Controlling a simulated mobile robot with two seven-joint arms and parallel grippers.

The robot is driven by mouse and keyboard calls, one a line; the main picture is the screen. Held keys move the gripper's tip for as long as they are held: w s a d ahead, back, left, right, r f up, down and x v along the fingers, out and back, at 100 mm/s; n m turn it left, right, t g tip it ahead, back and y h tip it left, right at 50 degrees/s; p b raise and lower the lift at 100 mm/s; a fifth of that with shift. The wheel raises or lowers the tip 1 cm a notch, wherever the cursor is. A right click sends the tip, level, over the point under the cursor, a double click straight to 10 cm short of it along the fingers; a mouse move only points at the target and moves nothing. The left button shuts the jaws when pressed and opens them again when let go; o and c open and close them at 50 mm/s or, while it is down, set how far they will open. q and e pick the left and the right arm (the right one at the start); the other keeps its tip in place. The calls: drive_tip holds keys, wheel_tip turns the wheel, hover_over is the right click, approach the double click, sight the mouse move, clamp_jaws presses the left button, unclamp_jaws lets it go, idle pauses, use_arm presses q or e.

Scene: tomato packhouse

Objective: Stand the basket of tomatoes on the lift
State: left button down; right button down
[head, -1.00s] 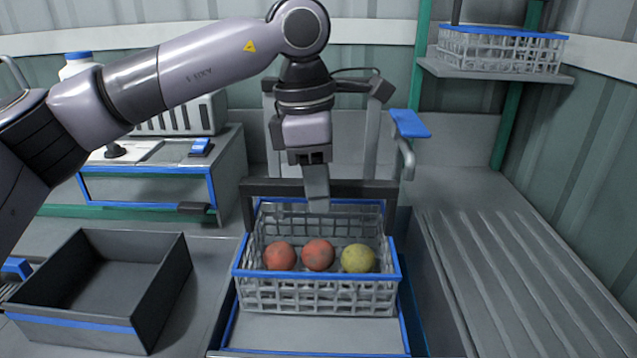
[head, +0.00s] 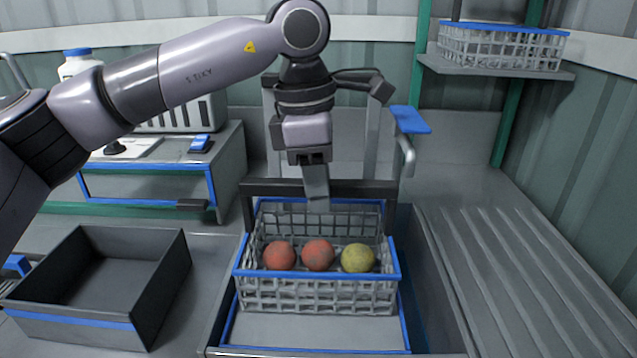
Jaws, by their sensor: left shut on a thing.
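A grey wire basket (head: 318,294) with a blue rim holds two red tomatoes (head: 318,254) and one yellow-green tomato (head: 358,258). It stands upright on a grey platform with blue edging (head: 315,332), which appears to be the lift, in front of a dark upright frame. My left gripper (head: 317,204) points down at the basket's back rim and is shut on that rim. The exact grip of the fingertips is partly hidden by the fingers themselves. My right gripper is not in view.
An empty dark bin (head: 78,325) stands at the left. A bench (head: 228,170) with a blue-edged front is behind it. A ribbed grey surface (head: 530,280) lies at the right. Another basket (head: 500,50) sits on a high shelf (head: 495,72) at the upper right.

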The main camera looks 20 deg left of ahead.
use_arm(q)
drive_tip(key=shift+f, duration=0.2)
drive_tip(key=c, duration=0.8)
unclamp_jaws()
drive_tip(key=shift+c, duration=0.2)
drive_tip(key=c, duration=0.3)
drive_tip(key=shift+r+p, duration=2.8)
drive_tip(key=shift+r, duration=0.75)
drive_tip(key=shift+f, duration=0.1)
